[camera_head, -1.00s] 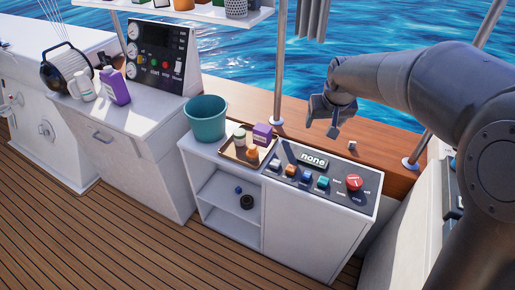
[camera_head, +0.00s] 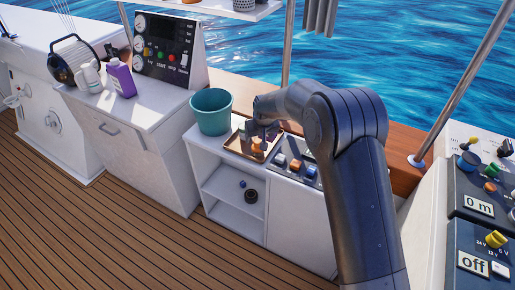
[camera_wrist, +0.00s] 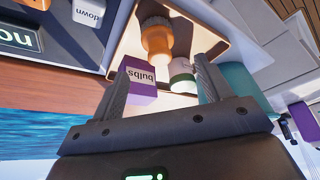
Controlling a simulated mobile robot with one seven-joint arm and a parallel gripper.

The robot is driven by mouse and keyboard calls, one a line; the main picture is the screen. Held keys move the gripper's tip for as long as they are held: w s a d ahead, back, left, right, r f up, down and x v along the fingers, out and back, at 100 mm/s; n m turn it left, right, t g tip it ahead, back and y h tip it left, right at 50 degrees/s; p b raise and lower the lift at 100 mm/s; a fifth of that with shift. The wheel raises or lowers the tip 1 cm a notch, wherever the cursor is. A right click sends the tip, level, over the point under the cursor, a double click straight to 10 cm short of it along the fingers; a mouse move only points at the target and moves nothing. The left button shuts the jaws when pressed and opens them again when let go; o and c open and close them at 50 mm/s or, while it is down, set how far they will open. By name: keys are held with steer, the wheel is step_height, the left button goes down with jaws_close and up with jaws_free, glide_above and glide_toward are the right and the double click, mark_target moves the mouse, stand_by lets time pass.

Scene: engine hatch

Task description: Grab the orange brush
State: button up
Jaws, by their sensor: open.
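No clear brush shows. An orange object (camera_wrist: 157,40) with a pale end stands on the tray (camera_wrist: 208,38) in the wrist view; I cannot tell if it is a bottle or the brush. It also shows small on the tray in the head view (camera_head: 257,145). My gripper (camera_wrist: 162,68) is open and empty over the tray, its fingers pointing toward the orange object. A purple box marked "bulbs" (camera_wrist: 142,80) is by the left finger, and a white-and-green bottle (camera_wrist: 182,72) is by the right finger. In the head view my gripper (camera_head: 264,128) is partly hidden by its own arm.
A teal bucket (camera_head: 211,112) stands left of the tray on the white cabinet. A switch panel (camera_head: 298,166) lies to the right, partly behind my arm. A purple bottle (camera_head: 121,79) and white bottle (camera_head: 90,77) stand on the left counter. Small dark items (camera_head: 250,195) sit on the shelf.

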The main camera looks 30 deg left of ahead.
mark_target(258, 142)
steer(key=shift+x, duration=3.8)
steer(key=c, duration=1.1)
